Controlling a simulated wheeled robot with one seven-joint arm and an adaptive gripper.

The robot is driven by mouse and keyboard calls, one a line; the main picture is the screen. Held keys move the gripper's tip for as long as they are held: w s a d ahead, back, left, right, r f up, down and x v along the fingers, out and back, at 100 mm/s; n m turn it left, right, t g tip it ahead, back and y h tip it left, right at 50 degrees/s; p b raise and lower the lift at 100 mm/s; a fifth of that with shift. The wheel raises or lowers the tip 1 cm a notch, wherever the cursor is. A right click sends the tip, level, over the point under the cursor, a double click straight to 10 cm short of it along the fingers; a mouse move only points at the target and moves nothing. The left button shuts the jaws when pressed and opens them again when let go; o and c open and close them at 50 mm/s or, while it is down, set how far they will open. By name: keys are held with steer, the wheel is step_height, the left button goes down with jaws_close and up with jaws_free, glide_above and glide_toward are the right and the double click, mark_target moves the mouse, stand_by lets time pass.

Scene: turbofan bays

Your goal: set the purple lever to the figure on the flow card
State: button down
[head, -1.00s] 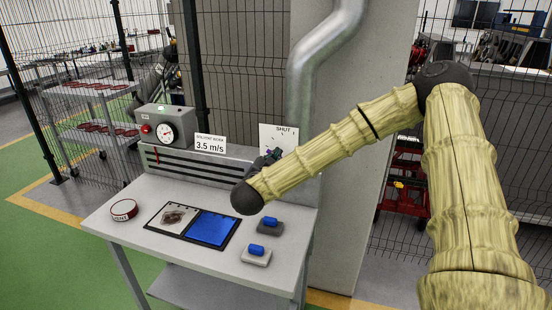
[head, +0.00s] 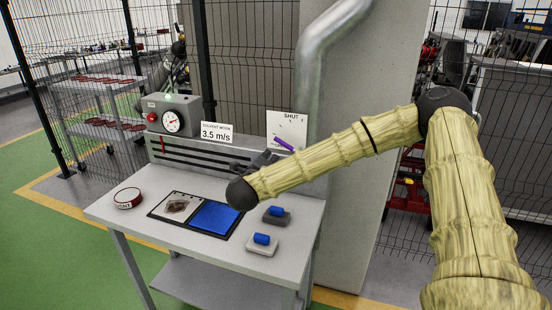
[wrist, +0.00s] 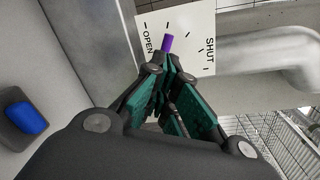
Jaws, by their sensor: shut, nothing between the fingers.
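The purple lever (head: 284,143) sits on a white plate (head: 291,124) marked SHUT, at the bench's back right. In the head view the lever slants from upper left to lower right. In the wrist view the lever's tip (wrist: 167,43) shows just beyond my fingers, with OPEN and SHUT on the plate (wrist: 205,22). My gripper (wrist: 163,72) is shut and empty, close to the lever; contact cannot be told. In the head view my gripper (head: 266,160) is below and left of the lever. The flow card (head: 216,132) reads SOLVENT WORK, 3.5 m/s.
A grey box with a dial gauge (head: 172,121) and a red button stands at the back left. On the bench are a round red-rimmed tin (head: 128,198), a tray with a blue pad (head: 214,217), and two blue-topped blocks (head: 276,214) (head: 262,244). A pipe (head: 312,75) rises behind.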

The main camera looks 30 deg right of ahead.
mark_target(284, 144)
step_height(284, 144, down, 6)
steer(key=w+m+b, duration=0.3)
steer(key=m+b, duration=0.2)
steer(key=m, duration=1.2)
steer(key=shift+m, duration=0.3)
steer(key=shift+w+d+r+p, duration=0.4)
steer(key=shift+w+d+p, duration=0.45)
steer(key=shift+d, duration=0.3)
steer(key=shift+w+d+r+p, duration=0.4)
steer(key=shift+w+d+p, duration=0.45)
steer(key=shift+d, duration=0.35)
steer(key=shift+w+d+r+p, duration=0.4)
steer(key=shift+w+d+p, duration=0.45)
steer(key=shift+d, duration=0.3)
